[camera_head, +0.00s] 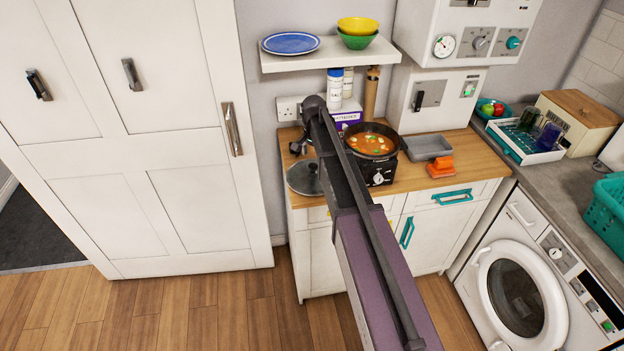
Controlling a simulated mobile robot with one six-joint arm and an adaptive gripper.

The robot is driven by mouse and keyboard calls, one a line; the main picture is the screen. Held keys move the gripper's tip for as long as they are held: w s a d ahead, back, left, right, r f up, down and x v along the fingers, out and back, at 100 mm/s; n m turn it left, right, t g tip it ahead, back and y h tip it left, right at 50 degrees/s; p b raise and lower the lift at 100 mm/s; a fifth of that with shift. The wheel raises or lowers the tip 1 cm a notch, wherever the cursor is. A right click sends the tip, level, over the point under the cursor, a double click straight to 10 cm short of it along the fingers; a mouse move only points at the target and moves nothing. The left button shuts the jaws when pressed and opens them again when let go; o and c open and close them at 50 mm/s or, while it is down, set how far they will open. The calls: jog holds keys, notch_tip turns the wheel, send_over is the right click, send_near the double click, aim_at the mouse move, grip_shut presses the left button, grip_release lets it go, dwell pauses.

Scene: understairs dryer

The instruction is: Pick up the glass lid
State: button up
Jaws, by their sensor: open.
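The glass lid (301,180) is round, with a dark centre and a knob on top. It lies at the left end of the wooden counter (405,182), and my arm covers part of its right side. My gripper (297,147) shows only as a small dark shape beside the far end of my arm, above and behind the lid in the picture. It is open and appears apart from the lid. Its fingertips are too small to make out clearly.
A grey tray (429,148) and an orange block (440,167) lie further right. A shelf (330,54) with a blue plate and bowls hangs above. Tall white cupboards (150,150) stand left.

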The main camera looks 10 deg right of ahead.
aim_at(313, 166)
jog(key=shift+f, duration=0.2)
dwell(0.3)
jog(key=shift+a+f+b, duration=0.15)
jog(key=shift+f+b, duration=2.3)
jog(key=shift+b, duration=0.15)
grip_shut()
